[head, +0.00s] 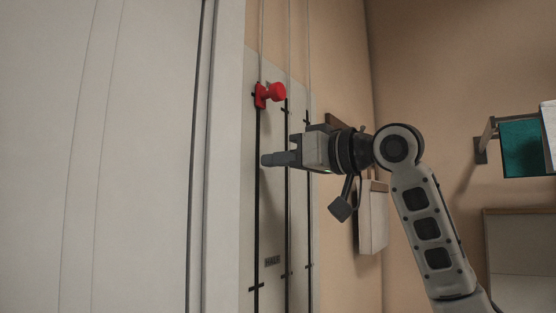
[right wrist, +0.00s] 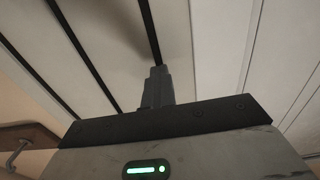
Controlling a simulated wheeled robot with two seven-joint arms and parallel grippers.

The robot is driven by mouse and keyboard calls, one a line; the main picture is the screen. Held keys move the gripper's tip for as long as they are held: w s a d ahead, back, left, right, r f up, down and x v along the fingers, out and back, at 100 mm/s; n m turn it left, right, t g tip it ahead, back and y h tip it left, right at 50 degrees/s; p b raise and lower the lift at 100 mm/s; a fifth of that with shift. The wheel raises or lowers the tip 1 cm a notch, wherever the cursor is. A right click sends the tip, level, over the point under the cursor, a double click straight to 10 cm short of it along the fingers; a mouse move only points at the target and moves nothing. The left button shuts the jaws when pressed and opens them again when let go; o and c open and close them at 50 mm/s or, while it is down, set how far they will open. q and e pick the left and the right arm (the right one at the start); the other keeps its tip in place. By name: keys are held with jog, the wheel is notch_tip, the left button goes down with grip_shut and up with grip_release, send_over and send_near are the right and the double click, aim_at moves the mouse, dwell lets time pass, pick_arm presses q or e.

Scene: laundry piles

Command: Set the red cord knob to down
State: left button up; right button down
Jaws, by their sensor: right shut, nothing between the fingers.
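The red cord knob (head: 272,94) sits near the top of the leftmost dark track on a pale wall panel (head: 272,215), just below a hanging cord. My right gripper (head: 266,160) is shut and empty. It is below the knob and apart from it, with its fingertips in front of the same track. In the right wrist view the closed fingers (right wrist: 157,88) point toward the dark tracks, and the knob does not show there. My left gripper is not in view.
Two more dark tracks with cords run to the right of the knob's track. A large pale door-like surface (head: 120,150) fills the left. A white box (head: 373,220) and a teal cloth (head: 524,148) are at the right.

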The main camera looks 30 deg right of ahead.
dwell(0.5)
jog(key=c, duration=1.1)
grip_release()
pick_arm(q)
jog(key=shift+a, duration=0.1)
pick_arm(e)
jog(key=shift+o, duration=0.2)
jog(key=shift+s+d+f, duration=0.1)
jog(key=shift+s+d, duration=0.15)
jog(key=shift+s, duration=0.3)
pick_arm(q)
jog(key=b, duration=0.1)
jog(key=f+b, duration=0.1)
jog(key=b, duration=0.1)
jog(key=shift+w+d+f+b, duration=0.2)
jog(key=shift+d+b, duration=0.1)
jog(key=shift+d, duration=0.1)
pick_arm(e)
jog(key=v, duration=1.4)
jog(key=shift+s, duration=0.35)
jog(key=shift+d, duration=0.15)
